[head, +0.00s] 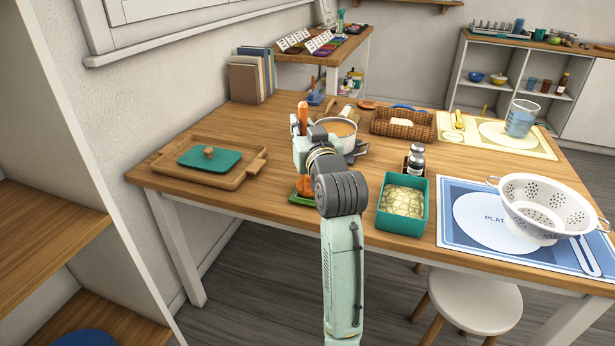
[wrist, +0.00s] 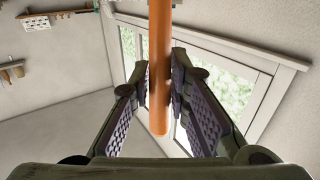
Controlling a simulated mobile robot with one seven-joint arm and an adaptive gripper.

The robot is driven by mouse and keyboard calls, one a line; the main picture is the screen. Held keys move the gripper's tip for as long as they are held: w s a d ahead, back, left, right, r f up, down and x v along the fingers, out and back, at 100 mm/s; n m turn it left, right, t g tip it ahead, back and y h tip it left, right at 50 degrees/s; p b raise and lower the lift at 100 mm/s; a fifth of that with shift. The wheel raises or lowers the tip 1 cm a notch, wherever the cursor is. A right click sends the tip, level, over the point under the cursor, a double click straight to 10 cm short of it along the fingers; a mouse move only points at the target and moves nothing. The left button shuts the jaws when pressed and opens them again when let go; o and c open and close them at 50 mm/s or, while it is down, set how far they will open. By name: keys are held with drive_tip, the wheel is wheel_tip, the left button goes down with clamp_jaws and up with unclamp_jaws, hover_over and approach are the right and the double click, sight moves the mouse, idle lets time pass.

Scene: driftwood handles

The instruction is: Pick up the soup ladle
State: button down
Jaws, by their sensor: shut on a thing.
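My gripper (head: 302,148) is shut on an upright orange-brown wooden handle (head: 303,117), which I take to be the soup ladle's. The handle sticks up above my gripper in the head view. In the wrist view the handle (wrist: 159,70) runs between my two fingers (wrist: 165,95), and its rounded end shows near the bottom. A bit of grey shows at its top edge. The ladle's bowl is not clearly visible. Below my gripper an orange-brown piece (head: 304,186) shows over a small green item (head: 300,199); whether it belongs to the ladle I cannot tell.
A pan of soup (head: 340,129) stands just right of my gripper. A green bin (head: 403,205), jars (head: 415,160), a wicker basket (head: 402,125) and a white colander (head: 545,207) stand to the right.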

drive_tip(key=shift+r, duration=0.1)
idle(0.3)
drive_tip(key=shift+r, duration=0.5)
drive_tip(key=shift+s+r+b, duration=0.2)
drive_tip(key=shift+r+b, duration=0.05)
drive_tip(key=shift+r, duration=0.35)
drive_tip(key=shift+s+r+b, duration=0.2)
drive_tip(key=shift+r+b, duration=0.05)
drive_tip(key=shift+r, duration=0.35)
drive_tip(key=b, duration=0.5)
approach(303, 115)
drive_tip(key=s+a, duration=0.2)
drive_tip(key=s, duration=0.2)
drive_tip(key=shift+s+a+r+b, duration=0.2)
drive_tip(key=shift+s+r+b, duration=0.3)
drive_tip(key=shift+r+b, duration=0.25)
